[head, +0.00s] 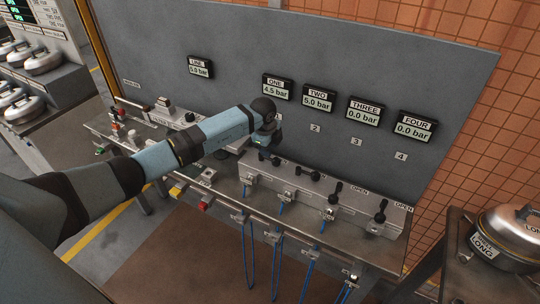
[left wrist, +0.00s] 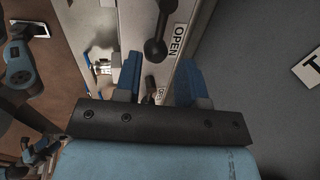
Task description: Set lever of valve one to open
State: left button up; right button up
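The grey valve box (head: 310,195) runs under the panel with several black levers. My left gripper (head: 268,152) is above its left end, at the lever of valve one (head: 275,161), which it partly hides. That lever lies sideways, with its knob to the right. The lever of valve two (head: 315,176) also lies sideways; three (head: 337,190) and four (head: 381,210) point up toward the panel. In the left wrist view my gripper (left wrist: 160,78) has its blue fingers apart, with nothing held. A black lever (left wrist: 154,48) beside an OPEN label (left wrist: 177,40) shows beyond. My right gripper is not seen.
The gauge ONE (head: 278,87) reads 4.5 bar, TWO (head: 318,98) 5.0, THREE (head: 365,110) and FOUR (head: 414,126) 0.0. A rail with blue hoses (head: 278,262) runs in front of the box. A metal pot (head: 508,238) stands on a table at right.

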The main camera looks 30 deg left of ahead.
pick_arm(q)
notch_tip(320, 180, up, 8)
jog(key=s, duration=0.1)
jog(key=shift+s+d+r+b, duration=0.2)
jog(key=shift+s+r+b, duration=0.05)
jog(key=shift+s+b, duration=0.15)
jog(key=s+d+f+m+t+h+p, duration=0.1)
jog(key=s+d+h, duration=0.4)
jog(key=d, duration=0.4)
jog(key=s+d+f+m+t+h+p, duration=0.1)
jog(key=s+d+h, duration=0.45)
jog(key=d, duration=0.25)
jog(key=s+d+f+m+t+h, duration=0.15)
jog(key=s+d+h, duration=0.3)
jog(key=d, duration=0.45)
jog(key=s+a+f+n+t+y+p, duration=0.1)
jog(key=s+a+f+n+y, duration=0.3)
jog(key=s+n, duration=0.5)
jog(key=s+a+f+n+t+y+p, duration=0.1)
jog(key=s+a+f+n+t+y, duration=0.3)
jog(key=s+f+n+y, duration=0.3)
jog(key=s+f+n, duration=0.2)
jog(key=s, duration=0.2)
jog(key=shift+s+f+y+p, duration=0.15)
jog(key=shift+f+y+p, duration=0.1)
jog(key=shift+y+p, duration=0.15)
